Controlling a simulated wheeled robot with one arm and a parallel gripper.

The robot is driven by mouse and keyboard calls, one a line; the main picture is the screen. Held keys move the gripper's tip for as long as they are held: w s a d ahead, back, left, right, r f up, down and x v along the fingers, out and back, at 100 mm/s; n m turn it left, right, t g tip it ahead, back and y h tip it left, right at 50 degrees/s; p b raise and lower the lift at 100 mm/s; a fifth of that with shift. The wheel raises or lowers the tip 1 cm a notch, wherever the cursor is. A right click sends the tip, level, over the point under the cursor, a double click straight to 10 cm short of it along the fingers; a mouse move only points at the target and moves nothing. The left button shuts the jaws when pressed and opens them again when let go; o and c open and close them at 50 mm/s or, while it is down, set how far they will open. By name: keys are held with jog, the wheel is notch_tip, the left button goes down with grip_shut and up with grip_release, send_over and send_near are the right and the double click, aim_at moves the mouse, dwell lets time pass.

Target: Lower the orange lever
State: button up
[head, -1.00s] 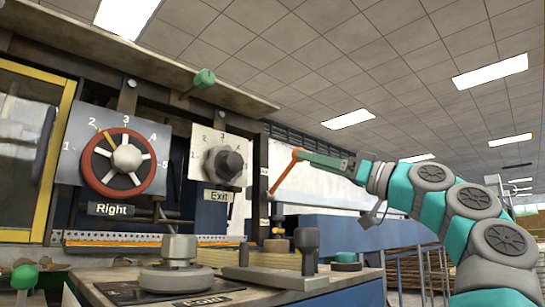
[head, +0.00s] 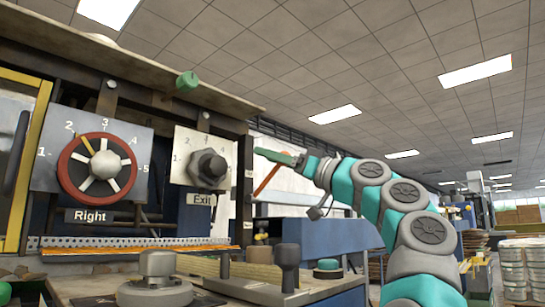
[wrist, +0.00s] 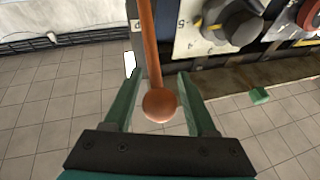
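The orange lever (wrist: 147,50) is a long bar with a round ball end (wrist: 160,105). In the wrist view the ball sits between the two green fingers of my gripper (wrist: 163,103), with a gap on each side. My gripper is open around it, and the bar runs away toward the machine. In the head view the lever (head: 267,179) slants up to the right, and its top end is hidden behind my gripper (head: 276,157).
Left of the lever are a black Exit knob (head: 208,167) and a red Right wheel (head: 97,168). A green knob (head: 187,81) is on the upper ledge. Black posts and a grey knob (head: 157,265) stand on the bench below.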

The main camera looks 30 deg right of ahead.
grip_shut()
dwell(1.1)
